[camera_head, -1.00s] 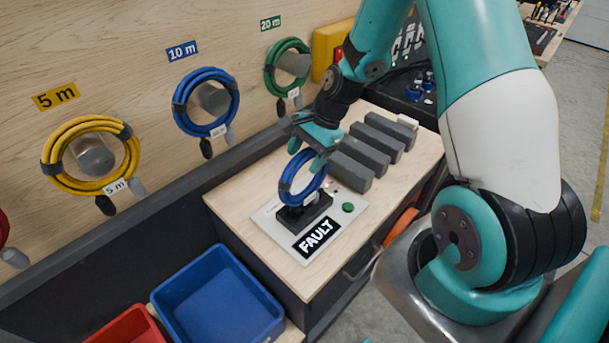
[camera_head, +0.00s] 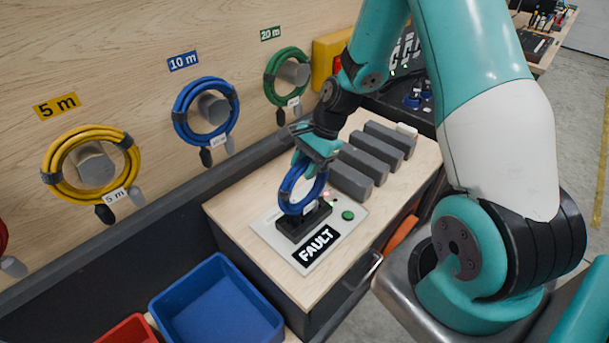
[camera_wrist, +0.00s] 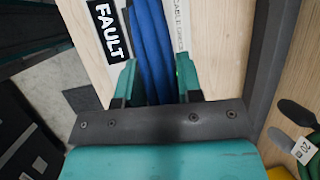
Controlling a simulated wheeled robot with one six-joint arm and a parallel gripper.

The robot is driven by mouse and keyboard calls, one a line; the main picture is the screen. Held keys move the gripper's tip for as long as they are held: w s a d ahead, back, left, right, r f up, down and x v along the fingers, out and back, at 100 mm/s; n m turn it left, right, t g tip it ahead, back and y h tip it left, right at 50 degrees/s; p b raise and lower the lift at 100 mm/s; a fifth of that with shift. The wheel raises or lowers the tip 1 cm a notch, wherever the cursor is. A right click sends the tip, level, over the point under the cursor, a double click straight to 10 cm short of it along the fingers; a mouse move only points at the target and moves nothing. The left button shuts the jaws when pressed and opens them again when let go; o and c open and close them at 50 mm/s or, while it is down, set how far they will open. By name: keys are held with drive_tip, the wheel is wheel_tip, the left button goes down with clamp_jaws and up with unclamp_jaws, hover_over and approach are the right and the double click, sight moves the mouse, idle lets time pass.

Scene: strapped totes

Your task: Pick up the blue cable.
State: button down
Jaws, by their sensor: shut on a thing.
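A coiled blue cable (camera_head: 288,199) stands upright in the black holder (camera_head: 303,222) of the tester plate marked FAULT. My gripper (camera_head: 317,163) is above the holder, shut on the top of this coil. In the wrist view the blue cable (camera_wrist: 151,50) runs between the two teal fingers of my gripper (camera_wrist: 155,82). The coil's lower end is at the holder, and I cannot tell whether it still rests in it. Another blue cable coil (camera_head: 184,128) hangs on a peg under the 10 m label.
A yellow coil (camera_head: 62,187) and a green coil (camera_head: 270,88) hang on the wall pegs. Several grey blocks (camera_head: 373,157) lie behind the tester plate (camera_head: 347,228). A blue bin (camera_head: 218,305) and a red bin (camera_head: 130,331) stand below at the front left.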

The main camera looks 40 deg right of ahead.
drive_tip(key=shift+r, duration=0.2)
wheel_tip(320, 180, up, 20)
drive_tip(key=b, duration=0.2)
drive_tip(key=shift+b, duration=0.35)
drive_tip(key=shift+p, duration=0.4)
drive_tip(key=shift+a+f, duration=0.1)
drive_tip(key=shift+f, duration=0.05)
